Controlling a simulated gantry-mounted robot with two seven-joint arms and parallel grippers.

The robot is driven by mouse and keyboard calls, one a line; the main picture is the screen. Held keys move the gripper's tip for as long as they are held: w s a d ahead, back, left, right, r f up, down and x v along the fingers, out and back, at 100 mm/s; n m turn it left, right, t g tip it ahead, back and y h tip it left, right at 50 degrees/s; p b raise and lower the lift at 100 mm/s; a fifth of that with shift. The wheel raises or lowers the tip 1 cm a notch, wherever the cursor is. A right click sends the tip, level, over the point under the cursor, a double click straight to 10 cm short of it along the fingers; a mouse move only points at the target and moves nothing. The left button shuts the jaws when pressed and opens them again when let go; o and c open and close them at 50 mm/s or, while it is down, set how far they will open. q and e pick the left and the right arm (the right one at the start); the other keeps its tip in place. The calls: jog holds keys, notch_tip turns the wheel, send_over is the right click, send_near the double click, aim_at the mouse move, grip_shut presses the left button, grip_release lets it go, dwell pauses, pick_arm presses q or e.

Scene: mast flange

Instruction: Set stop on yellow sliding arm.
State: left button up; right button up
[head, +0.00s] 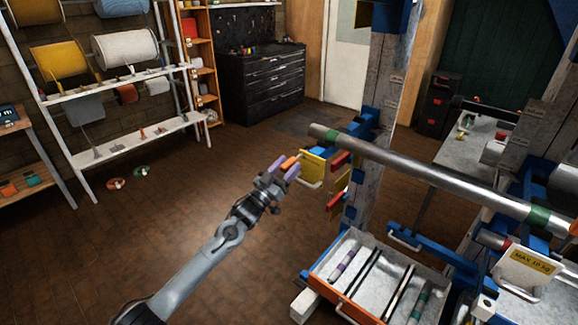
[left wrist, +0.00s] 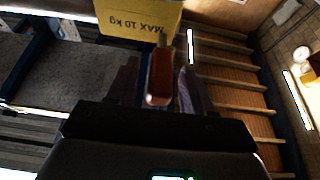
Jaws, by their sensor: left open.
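A yellow plate (head: 314,168) with a pale handle under it is on the near side of the wooden mast. In the left wrist view the yellow plate (left wrist: 138,18) reads "MAX 10 kg" and appears upside down. An orange-red block (left wrist: 160,76), likely the stop, shows between my fingers, just in front of the plate. In the head view the orange block (head: 290,162) shows at the fingertips. My left gripper (head: 282,167) is open around it, with purple fingertips on either side; contact cannot be told. My right gripper is not in view.
A long metal tube (head: 430,176) with green bands runs right from the mast (head: 372,195). A tray (head: 318,280) of rods stands below. Another yellow "MAX 10 kg" plate (head: 536,263) is at lower right.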

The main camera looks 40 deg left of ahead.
pick_arm(q)
jog(key=shift+w+r, duration=0.25)
jog(key=shift+w, duration=0.35)
grip_shut()
